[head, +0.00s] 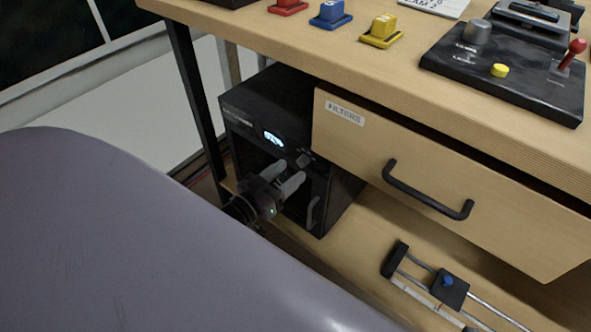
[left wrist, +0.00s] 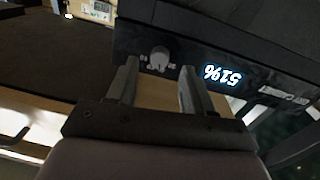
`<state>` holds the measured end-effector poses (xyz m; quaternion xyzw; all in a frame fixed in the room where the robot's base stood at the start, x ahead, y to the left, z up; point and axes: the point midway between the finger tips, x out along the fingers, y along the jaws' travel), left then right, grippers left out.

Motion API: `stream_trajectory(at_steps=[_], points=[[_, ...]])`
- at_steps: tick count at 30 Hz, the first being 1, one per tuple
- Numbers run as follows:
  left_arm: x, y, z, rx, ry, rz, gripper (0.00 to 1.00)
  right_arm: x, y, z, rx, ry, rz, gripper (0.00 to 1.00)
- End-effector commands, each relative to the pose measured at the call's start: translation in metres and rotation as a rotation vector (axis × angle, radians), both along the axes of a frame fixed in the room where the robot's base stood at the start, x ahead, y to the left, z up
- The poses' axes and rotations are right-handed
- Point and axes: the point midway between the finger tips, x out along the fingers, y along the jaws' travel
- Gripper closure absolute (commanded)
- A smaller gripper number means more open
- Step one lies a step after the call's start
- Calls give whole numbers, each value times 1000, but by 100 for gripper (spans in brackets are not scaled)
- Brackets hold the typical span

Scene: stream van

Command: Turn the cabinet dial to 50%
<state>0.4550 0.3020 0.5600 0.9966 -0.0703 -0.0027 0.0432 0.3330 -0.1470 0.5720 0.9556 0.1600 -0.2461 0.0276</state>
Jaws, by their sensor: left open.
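The black cabinet (head: 262,112) stands under the table. Its lit display (head: 273,139) shows upside down in the left wrist view (left wrist: 222,76) and appears to read 51%. The dial (head: 304,160) is a small grey knob beside the display; in the left wrist view the dial (left wrist: 158,57) shows between the fingertips, slightly beyond them. My left gripper (head: 291,169) is open in front of the cabinet face, its fingers (left wrist: 160,68) pointing at the dial. I see no clear contact with the dial. My right gripper is not in view.
A drawer (head: 440,190) labelled FILTERS with a black handle (head: 425,192) is right of the cabinet. A table leg (head: 196,95) stands at its left. A slider device (head: 440,288) lies on the lower shelf. The tabletop holds coloured blocks and a control panel (head: 510,75).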

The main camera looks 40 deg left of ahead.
Motion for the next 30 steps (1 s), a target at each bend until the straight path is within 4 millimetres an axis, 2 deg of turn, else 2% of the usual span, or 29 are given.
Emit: stream_trajectory(at_steps=[3,7,17,18,22,23,30], points=[[15,-2,-1,-2,-1,1,49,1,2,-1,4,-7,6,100],[24,-3,0,0,-1,1,49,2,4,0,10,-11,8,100],[28,-4,0,0,2,0,49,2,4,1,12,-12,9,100],[28,-4,0,0,1,0,52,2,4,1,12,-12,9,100],[28,-4,0,0,1,0,94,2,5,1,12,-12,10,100],[28,-4,0,0,1,0,100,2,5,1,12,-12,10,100],[28,-4,1,10,1,1,100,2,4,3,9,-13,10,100]])
